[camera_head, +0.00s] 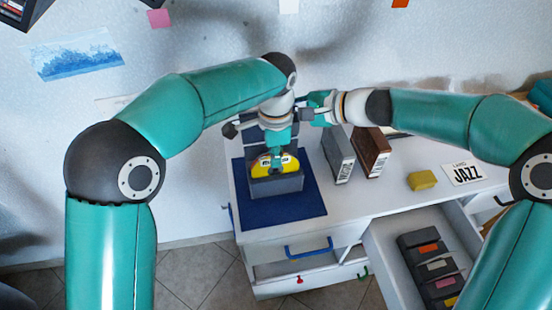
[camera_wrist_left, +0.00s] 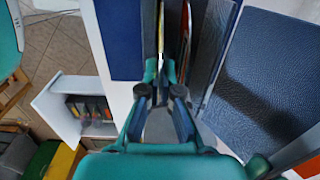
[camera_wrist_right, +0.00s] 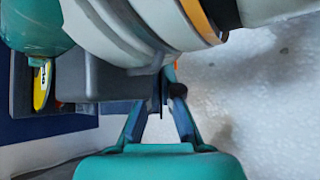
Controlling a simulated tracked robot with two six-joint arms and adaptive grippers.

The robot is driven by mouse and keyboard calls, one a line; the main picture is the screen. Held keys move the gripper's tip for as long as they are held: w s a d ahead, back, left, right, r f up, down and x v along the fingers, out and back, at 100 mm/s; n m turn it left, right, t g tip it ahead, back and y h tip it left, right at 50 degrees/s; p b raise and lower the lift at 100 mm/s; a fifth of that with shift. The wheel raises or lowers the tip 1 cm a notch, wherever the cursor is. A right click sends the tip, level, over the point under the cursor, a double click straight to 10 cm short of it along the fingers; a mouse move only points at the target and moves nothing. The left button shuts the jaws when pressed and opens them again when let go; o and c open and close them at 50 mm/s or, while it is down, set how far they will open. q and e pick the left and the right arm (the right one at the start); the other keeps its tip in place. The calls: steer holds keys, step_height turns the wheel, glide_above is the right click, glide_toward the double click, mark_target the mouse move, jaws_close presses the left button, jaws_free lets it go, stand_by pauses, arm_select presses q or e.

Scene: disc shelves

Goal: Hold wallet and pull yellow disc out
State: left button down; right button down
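The yellow disc (camera_head: 262,167) stands in the dark grey wallet (camera_head: 277,186) on a blue mat (camera_head: 262,215); its lower part is hidden by the wallet. My left gripper (camera_head: 277,152) points down at the disc's upper edge and covers part of it. In the left wrist view its fingertips (camera_wrist_left: 162,76) are close together at thin upright edges; I cannot tell whether they grip one. My right gripper (camera_head: 312,110) is behind and right of the left one. In the right wrist view its fingertips (camera_wrist_right: 165,88) are close together beside a dark grey part; a grip is not clear.
A grey case (camera_head: 338,155) and a brown case (camera_head: 371,152) stand right of the mat. A yellow block (camera_head: 422,180) and a JAZZ card (camera_head: 463,173) lie farther right. An open drawer (camera_head: 385,245) holds several dark cases. My two wrists are close together.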

arm_select(q)
steer(key=shift+r, duration=4)
arm_select(e)
steer(key=shift+f, duration=0.2)
steer(key=c, duration=1.8)
jaws_free()
steer(key=shift+c, duration=0.2)
steer(key=o, duration=0.6)
steer(key=shift+r, duration=0.1)
steer(key=shift+s+d+r, duration=0.2)
steer(key=shift+d+r, duration=0.1)
steer(key=shift+d, duration=0.2)
steer(key=v, duration=1)
steer(key=shift+s+d, duration=0.2)
steer(key=shift+d, duration=0.15)
